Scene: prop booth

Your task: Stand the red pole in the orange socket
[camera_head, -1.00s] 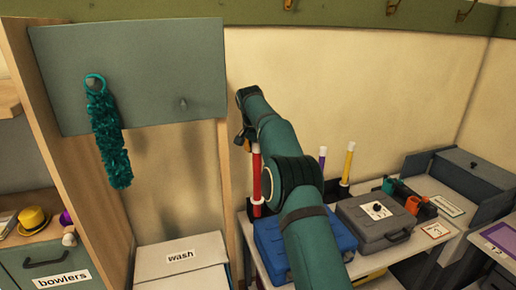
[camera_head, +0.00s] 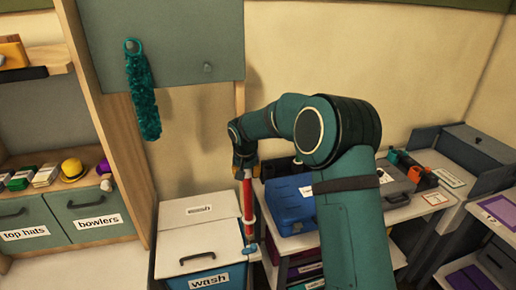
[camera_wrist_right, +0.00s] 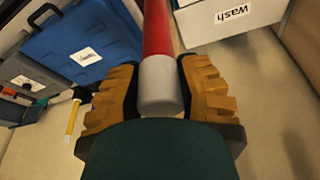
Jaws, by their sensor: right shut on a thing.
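The red pole (camera_head: 247,200), with white ends, hangs nearly upright from my right gripper (camera_head: 244,163), in front of the white wash box. In the right wrist view the red pole (camera_wrist_right: 157,30) shows its white end (camera_wrist_right: 158,82) between the two ochre fingers of my right gripper (camera_wrist_right: 160,88), which is shut on it. An orange piece (camera_head: 416,174), which looks like the orange socket, sits on the table at the right, well away from the pole. Its opening is too small to make out. My left gripper is not in view.
A blue case (camera_head: 284,207) and a grey case (camera_head: 396,184) lie on the table, partly behind my right arm. The wash box (camera_head: 190,240) stands left of the table. A teal fluffy strip (camera_head: 141,95) hangs on a board. A yellow pole (camera_wrist_right: 72,117) shows in the wrist view.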

